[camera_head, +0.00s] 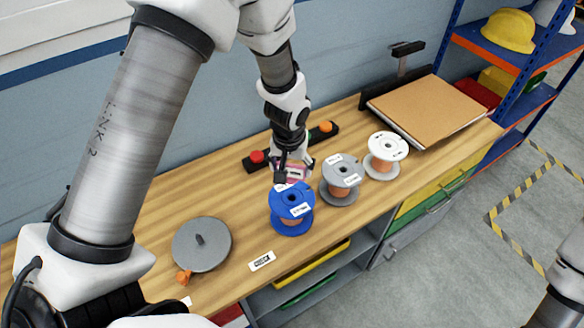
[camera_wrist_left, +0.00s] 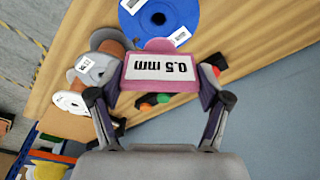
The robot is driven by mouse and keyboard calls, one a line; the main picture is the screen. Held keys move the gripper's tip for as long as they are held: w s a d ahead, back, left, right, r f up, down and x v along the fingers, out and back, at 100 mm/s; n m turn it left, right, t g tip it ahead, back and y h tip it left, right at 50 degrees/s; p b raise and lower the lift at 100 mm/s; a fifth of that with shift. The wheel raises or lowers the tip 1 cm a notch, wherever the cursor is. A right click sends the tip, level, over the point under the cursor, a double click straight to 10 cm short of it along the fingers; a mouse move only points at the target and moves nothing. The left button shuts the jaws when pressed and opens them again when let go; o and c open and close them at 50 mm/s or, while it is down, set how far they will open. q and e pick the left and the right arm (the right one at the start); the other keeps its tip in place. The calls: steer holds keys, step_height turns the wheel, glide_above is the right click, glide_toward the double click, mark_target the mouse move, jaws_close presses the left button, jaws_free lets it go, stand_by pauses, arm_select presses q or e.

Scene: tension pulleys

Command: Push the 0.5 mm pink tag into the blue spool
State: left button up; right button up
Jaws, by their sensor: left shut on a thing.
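The pink tag (camera_wrist_left: 133,84) carries a white label reading 0.5 mm. My left gripper (camera_wrist_left: 160,88) is shut on it, one finger on each side. In the head view the tag (camera_head: 303,174) shows partly behind my left gripper (camera_head: 290,176), just behind the blue spool (camera_head: 292,226). The blue spool stands upright on the bench, with copper-coloured wire and a central hole. In the wrist view the blue spool (camera_wrist_left: 188,14) lies beyond the tag's rounded pink end. Whether they touch I cannot tell. My right gripper is out of view.
A grey spool (camera_head: 341,171) and a white spool (camera_head: 388,146) stand to the right of the blue one. A grey disc with a peg (camera_head: 202,244) is at left. A black bar with coloured buttons (camera_head: 257,157) lies behind. A cardboard-coloured board (camera_head: 430,108) is farther right.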

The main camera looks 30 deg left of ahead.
mark_target(292, 179)
arm_select(q)
steer(key=f+b, duration=0.1)
steer(key=f, duration=0.1)
steer(key=f+b, duration=0.2)
steer(key=shift+w+d+f, duration=0.1)
steer(key=shift+w+f, duration=0.1)
steer(key=shift+f, duration=0.2)
steer(key=shift+s+f+b, duration=0.1)
steer(key=shift+f+b, duration=0.5)
steer(key=shift+b, duration=0.1)
steer(key=shift+f, duration=0.1)
steer(key=shift+f+b, duration=0.2)
steer(key=shift+b, duration=0.15)
stand_by(0.3)
steer(key=shift+f+b, duration=0.9)
steer(key=shift+f, duration=0.15)
steer(key=shift+f, duration=0.15)
stand_by(0.6)
steer(key=o, duration=0.9)
steer(key=shift+o, duration=0.2)
